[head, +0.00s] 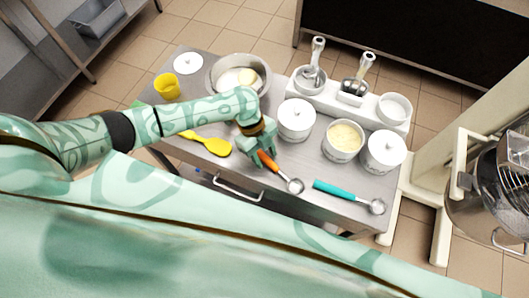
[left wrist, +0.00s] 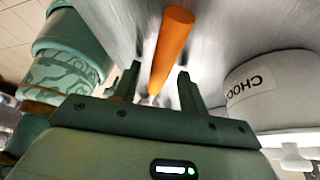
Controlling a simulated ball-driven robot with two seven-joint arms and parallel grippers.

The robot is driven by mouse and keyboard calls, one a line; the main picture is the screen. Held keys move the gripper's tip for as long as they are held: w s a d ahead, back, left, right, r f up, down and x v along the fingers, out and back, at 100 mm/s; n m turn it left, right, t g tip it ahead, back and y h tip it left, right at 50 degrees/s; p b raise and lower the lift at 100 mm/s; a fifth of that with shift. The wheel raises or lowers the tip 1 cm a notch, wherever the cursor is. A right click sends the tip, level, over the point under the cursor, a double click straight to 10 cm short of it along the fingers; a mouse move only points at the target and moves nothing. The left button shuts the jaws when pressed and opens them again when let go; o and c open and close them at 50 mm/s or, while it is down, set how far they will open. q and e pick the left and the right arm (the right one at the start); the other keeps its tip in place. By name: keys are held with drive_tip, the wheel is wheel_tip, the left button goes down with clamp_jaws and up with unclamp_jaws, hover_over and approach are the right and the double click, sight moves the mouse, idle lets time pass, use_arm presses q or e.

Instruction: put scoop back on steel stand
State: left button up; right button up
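A scoop with an orange handle (head: 266,160) and a round metal bowl lies on the steel table (head: 310,165). My left gripper (head: 255,148) is low over the handle's rear end. In the left wrist view the orange handle (left wrist: 172,45) runs between the two fingertips (left wrist: 160,85), with a gap on each side, so the gripper looks open. A second scoop with a teal handle (head: 335,190) lies to the right. I cannot tell which thing is the steel stand; a white holder (head: 330,97) at the back bears upright steel-handled tools. My right gripper is not in view.
White lidded tubs (head: 296,118) (head: 384,150) and an open tub (head: 344,138) stand behind the scoops. A yellow spatula (head: 215,145), yellow cup (head: 167,86) and steel bowl (head: 238,75) are to the left. In the wrist view a labelled tub (left wrist: 275,95) stands close right of the gripper.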

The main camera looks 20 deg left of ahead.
use_arm(q)
drive_tip(key=shift+r, duration=0.1)
drive_tip(key=p+v, duration=0.3)
drive_tip(key=v, duration=0.9)
